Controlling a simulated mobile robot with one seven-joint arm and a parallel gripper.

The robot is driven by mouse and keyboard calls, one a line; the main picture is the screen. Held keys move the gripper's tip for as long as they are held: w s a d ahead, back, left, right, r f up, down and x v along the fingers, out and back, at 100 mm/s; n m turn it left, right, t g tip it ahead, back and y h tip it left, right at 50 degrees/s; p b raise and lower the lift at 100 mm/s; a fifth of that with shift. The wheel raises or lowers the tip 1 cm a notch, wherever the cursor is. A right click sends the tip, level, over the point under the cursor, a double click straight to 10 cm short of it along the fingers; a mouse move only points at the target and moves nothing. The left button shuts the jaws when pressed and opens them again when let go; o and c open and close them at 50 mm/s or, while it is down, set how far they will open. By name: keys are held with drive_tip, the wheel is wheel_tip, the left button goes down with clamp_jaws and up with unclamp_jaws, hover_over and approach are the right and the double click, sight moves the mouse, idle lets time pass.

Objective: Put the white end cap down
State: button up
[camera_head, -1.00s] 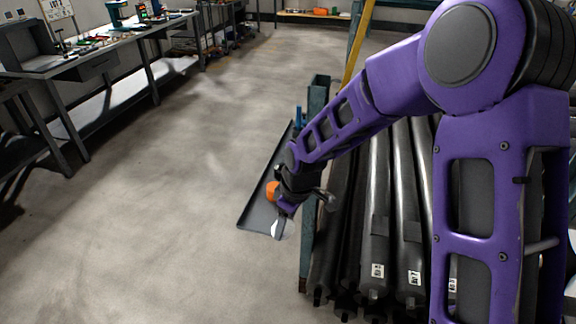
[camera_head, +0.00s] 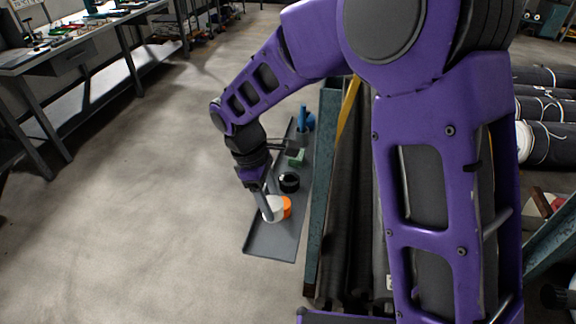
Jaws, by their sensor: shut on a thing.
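The white end cap (camera_head: 276,210) is at the lower end of my gripper (camera_head: 268,206), over the near part of a long grey tray (camera_head: 270,245). My gripper points down and is shut on the white cap; its fingers hide part of it. An orange cap (camera_head: 287,206) is right beside the white cap on its right, partly hidden behind it. I cannot tell whether the white cap touches the tray.
The tray's near end is bare.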

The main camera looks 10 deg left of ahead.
drive_tip(key=shift+w+f, duration=0.1)
drive_tip(key=shift+f, duration=0.15)
drive_tip(key=x, duration=0.3)
drive_tip(key=a+x, duration=0.1)
drive_tip(key=x, duration=0.2)
drive_tip(key=a+b+x, duration=0.1)
drive_tip(key=x, duration=0.2)
drive_tip(key=shift+w+a+f, duration=0.1)
drive_tip(key=shift+a+f, duration=0.05)
drive_tip(key=shift+f, duration=0.25)
drive_tip(key=o, duration=1.1)
drive_tip(key=shift+c, duration=0.2)
drive_tip(key=p+v, duration=0.1)
drive_tip(key=v, duration=1.1)
